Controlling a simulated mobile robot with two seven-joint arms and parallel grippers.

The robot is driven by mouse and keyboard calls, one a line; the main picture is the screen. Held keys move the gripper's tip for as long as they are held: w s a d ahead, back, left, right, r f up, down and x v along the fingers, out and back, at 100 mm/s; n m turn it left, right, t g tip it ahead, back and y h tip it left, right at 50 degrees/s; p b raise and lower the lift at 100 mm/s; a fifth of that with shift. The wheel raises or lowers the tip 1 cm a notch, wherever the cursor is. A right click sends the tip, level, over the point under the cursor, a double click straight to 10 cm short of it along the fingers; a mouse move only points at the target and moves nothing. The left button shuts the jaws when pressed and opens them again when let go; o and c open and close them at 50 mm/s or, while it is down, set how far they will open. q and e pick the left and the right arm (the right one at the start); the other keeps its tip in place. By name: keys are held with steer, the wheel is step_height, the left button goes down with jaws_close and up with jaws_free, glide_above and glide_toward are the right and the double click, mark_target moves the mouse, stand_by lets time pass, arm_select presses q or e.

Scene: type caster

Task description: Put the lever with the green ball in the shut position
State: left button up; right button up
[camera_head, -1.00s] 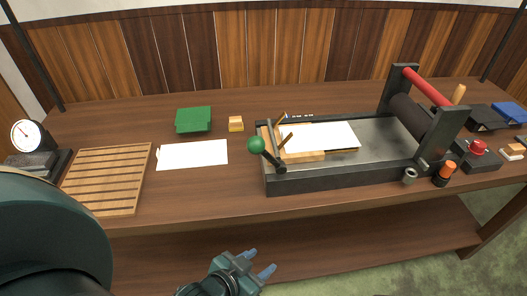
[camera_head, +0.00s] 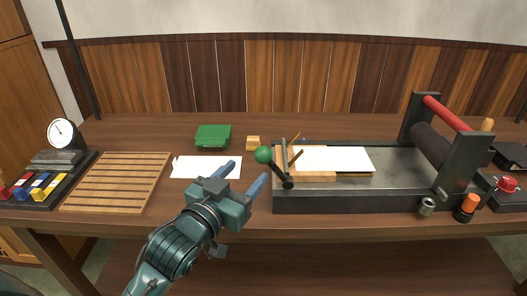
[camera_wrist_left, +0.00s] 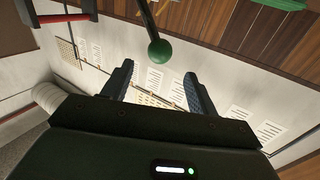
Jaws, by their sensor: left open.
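The lever with the green ball (camera_head: 263,155) is at the left end of the press bed (camera_head: 350,202). Its dark arm rises up and left from a pivot at the bed's front left corner, so it stands tilted. My right gripper is not in view.
A slatted wooden rack (camera_head: 115,182), a white sheet (camera_head: 206,167), a green block (camera_head: 212,136) and a small orange block (camera_head: 253,143) lie left of the press. The roller with a red bar (camera_head: 446,112) stands at the right. A dial gauge (camera_head: 62,133) stands far left.

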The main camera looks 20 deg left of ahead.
mark_target(267, 151)
arm_select(q)
steer(key=x, duration=1)
steer(key=shift+w+p, duration=0.15)
steer(key=shift+p, duration=0.15)
jaws_close()
